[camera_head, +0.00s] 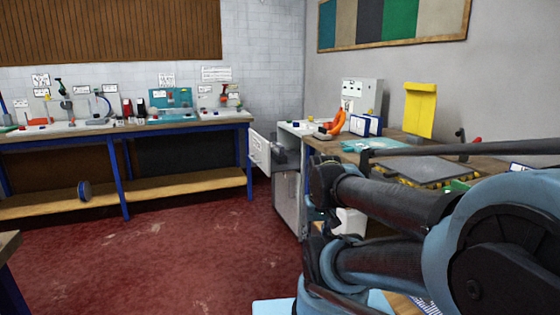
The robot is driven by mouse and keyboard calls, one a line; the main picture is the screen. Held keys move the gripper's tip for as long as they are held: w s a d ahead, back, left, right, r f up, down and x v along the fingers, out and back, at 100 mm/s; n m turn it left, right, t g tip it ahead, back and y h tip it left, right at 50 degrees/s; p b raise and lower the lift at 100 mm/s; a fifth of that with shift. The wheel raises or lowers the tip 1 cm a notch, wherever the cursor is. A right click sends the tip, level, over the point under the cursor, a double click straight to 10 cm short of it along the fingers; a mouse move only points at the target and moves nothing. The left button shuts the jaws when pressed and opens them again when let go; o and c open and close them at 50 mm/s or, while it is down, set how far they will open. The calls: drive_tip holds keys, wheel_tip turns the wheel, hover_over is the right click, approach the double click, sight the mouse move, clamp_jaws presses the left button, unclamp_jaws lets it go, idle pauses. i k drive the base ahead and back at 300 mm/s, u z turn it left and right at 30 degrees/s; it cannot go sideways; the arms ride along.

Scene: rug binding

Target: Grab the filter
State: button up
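I cannot pick out the filter with certainty in the head view. Many small items on the benches are too small to name. My arm fills the lower right with blue and black links and hides part of the right-hand workbench (400,135) and the floor below it. I cannot make out any gripper fingers in this view, and nothing is seen held.
A long blue-legged bench (65,132) with small tools stands along the back wall. A grey cabinet (287,200) has a white panel (260,150) sticking out. Red floor (170,250) is clear at left.

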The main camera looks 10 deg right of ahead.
sight(279, 149)
drive_tip(key=k, duration=0.4)
drive_tip(key=u, duration=0.35)
drive_tip(key=i, duration=1.95)
drive_tip(key=z, duration=0.7)
drive_tip(key=i, duration=0.25)
drive_tip(key=z, duration=0.3)
